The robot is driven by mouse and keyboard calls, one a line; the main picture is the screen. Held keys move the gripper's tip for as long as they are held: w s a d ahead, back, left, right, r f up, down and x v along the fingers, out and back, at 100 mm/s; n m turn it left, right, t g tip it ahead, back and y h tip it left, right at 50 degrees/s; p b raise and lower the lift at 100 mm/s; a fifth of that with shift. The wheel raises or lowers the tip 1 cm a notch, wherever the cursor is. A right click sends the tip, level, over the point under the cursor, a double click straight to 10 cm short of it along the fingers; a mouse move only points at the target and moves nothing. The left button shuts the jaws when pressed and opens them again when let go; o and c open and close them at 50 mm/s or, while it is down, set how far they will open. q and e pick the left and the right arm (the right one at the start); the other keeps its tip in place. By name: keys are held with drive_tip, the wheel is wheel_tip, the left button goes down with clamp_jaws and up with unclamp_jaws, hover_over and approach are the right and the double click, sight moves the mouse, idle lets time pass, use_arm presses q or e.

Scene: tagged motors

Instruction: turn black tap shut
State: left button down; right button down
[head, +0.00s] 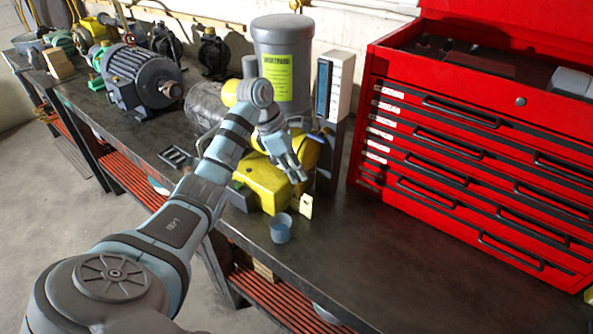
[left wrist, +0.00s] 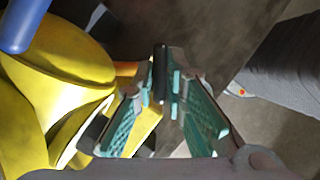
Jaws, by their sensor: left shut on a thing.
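A yellow tagged machine (head: 268,185) stands near the bench's front edge in the head view, with a pale tag (head: 306,207) on its front. My left gripper (head: 298,174) reaches down against its right side. In the left wrist view, the left gripper (left wrist: 166,85) is shut on a thin black piece, which looks like the black tap's handle (left wrist: 160,70), standing between the fingertips. The yellow body (left wrist: 60,75) is at the left there. The tap itself is hidden behind the fingers in the head view. My right gripper is in neither view.
A small blue-grey cup (head: 281,228) stands in front of the machine. A grey canister (head: 283,65) and a white box (head: 340,85) stand behind. A blue rod-like part (left wrist: 20,25) shows at upper left. A red tool chest (head: 480,150) fills the right; bench in front is clear.

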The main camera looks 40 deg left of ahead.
use_arm(q)
drive_tip(key=m+g, duration=0.1)
drive_tip(key=m, duration=0.2)
drive_tip(key=shift+w+h, duration=0.1)
drive_tip(key=shift+h, duration=0.3)
drive_tip(key=shift+m+g, duration=0.5)
drive_tip(key=shift+m, duration=0.8)
drive_tip(key=shift+f, duration=0.1)
drive_tip(key=c, duration=1.6)
unclamp_jaws()
drive_tip(key=shift+c, duration=0.2)
drive_tip(key=shift+w, duration=0.1)
